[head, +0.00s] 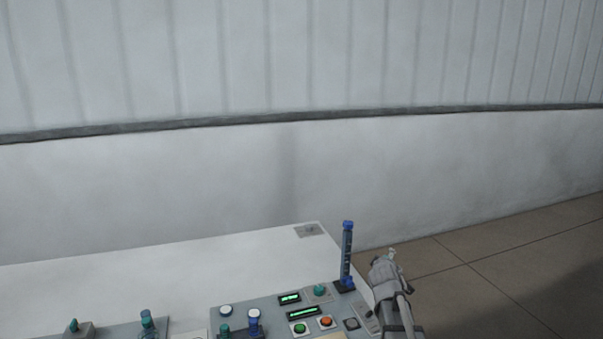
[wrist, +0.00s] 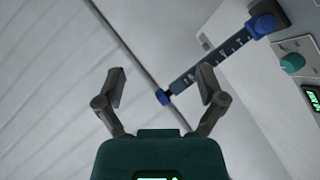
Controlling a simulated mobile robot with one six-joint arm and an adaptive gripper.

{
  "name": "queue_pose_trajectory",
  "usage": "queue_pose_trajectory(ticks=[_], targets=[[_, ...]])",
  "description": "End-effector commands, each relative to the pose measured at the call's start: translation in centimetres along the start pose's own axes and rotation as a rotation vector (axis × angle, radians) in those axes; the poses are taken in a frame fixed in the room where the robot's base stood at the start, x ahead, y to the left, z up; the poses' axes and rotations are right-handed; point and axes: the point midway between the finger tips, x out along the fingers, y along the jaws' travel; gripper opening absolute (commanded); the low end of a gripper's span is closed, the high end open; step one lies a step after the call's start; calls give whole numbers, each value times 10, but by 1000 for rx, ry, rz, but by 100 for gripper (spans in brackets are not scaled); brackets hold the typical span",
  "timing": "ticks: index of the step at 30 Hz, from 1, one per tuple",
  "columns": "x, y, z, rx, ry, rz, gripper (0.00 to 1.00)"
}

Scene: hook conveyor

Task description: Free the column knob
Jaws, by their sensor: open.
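A dark upright column (head: 347,252) with scale marks stands at the right back of the control panel. It has a blue cap (head: 348,224) on top and a blue collar or knob (head: 347,282) at its base. In the wrist view the column (wrist: 215,62) runs slantwise, with the blue base part (wrist: 262,26) at upper right and the blue top (wrist: 164,97) between my fingers in the picture. My gripper (wrist: 162,84) is open and empty; I cannot tell its depth from the column. In the head view my gripper (head: 388,258) is right of the column.
The panel holds green displays (head: 303,313), a teal knob (head: 320,291), a green button (head: 300,328) and an orange button (head: 326,321). Blue and teal levers (head: 253,320) stand further left. The white desk top (head: 150,267) behind is mostly bare. Tiled floor (head: 500,260) lies to the right.

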Motion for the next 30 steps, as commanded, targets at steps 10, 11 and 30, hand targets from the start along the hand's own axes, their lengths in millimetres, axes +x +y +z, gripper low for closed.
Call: queue_pose_trajectory(ticks=[10, 11, 30], targets=[[-59, -91, 62, 326, -335, -293, 89], [-65, -99, 66, 352, -365, -318, 89], [-213, -216, 114, 662, -945, -746, 89]])
